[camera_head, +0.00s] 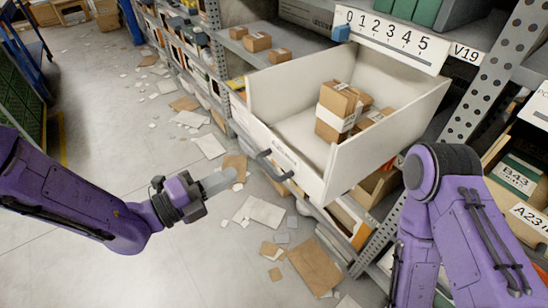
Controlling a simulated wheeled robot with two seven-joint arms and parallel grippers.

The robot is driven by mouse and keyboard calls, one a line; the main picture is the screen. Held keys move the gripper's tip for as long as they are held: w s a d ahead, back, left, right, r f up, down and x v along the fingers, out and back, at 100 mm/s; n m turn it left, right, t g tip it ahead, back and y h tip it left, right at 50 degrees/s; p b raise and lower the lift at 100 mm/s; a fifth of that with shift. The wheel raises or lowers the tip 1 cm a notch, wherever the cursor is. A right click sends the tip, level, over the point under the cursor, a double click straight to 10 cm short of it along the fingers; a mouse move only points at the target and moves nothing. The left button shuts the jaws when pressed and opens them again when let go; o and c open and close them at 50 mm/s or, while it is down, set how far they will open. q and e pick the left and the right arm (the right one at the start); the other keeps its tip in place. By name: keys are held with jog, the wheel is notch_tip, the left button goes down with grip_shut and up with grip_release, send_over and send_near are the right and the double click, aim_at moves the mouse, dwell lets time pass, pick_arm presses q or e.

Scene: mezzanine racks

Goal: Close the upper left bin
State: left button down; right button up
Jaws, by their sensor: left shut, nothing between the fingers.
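A white bin (295,104) is pulled out from the rack, in the middle to upper right of the head view. It holds cardboard boxes (338,108). A dark handle (272,166) sits on its front panel. My left gripper (222,180) is shut and empty, to the left of the handle and apart from it, with floor behind it. My right arm (455,215) comes in at the lower right, in front of the rack; its gripper is not in view.
A number strip (391,38) marks the shelf above the bin. A perforated metal post (488,84) stands right of the bin. Small boxes (257,42) lie on a shelf at the back. Cardboard and paper scraps (262,212) litter the floor. The aisle floor at left is mostly open.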

aim_at(285, 148)
pick_arm(q)
jog(key=p+x, duration=0.3)
jog(key=x, duration=0.8)
jog(key=shift+w+d, duration=0.15)
jog(key=shift+d, duration=0.15)
jog(key=shift+w+d+p, duration=0.25)
jog(key=shift+d+p, duration=0.05)
jog(key=shift+d, duration=0.05)
jog(key=shift+w+f, duration=0.1)
